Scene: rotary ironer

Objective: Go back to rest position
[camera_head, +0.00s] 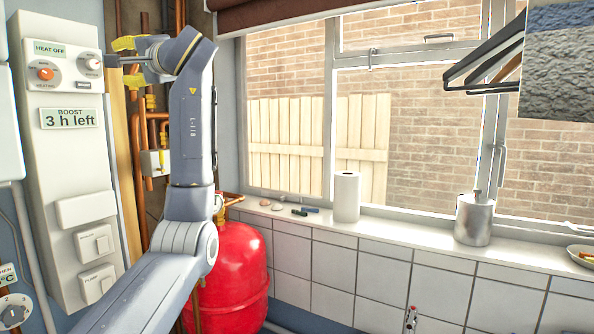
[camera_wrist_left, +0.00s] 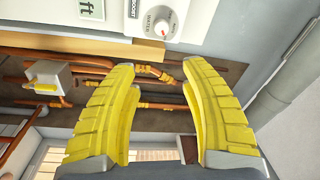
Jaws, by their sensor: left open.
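My left arm rises from the bottom left of the head view, and its gripper (camera_head: 122,62) is at the upper left, in front of the control panel's right edge. In the left wrist view the two yellow fingers of the left gripper (camera_wrist_left: 158,66) are spread apart with nothing between them. The control panel (camera_head: 72,165) is white, with a "HEAT OFF" label, a "BOOST 3 h left" display (camera_head: 70,118) and an orange-centred heating knob (camera_head: 45,74). The water knob (camera_wrist_left: 160,23) is beyond the fingertips in the left wrist view. My right gripper is not in view.
Copper pipes (camera_wrist_left: 150,72) run behind the gripper, beside the panel. A red tank (camera_head: 236,270) stands below my left arm. A windowsill holds a paper roll (camera_head: 346,197) and a metal canister (camera_head: 474,219). Hangers (camera_head: 487,62) hang at upper right.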

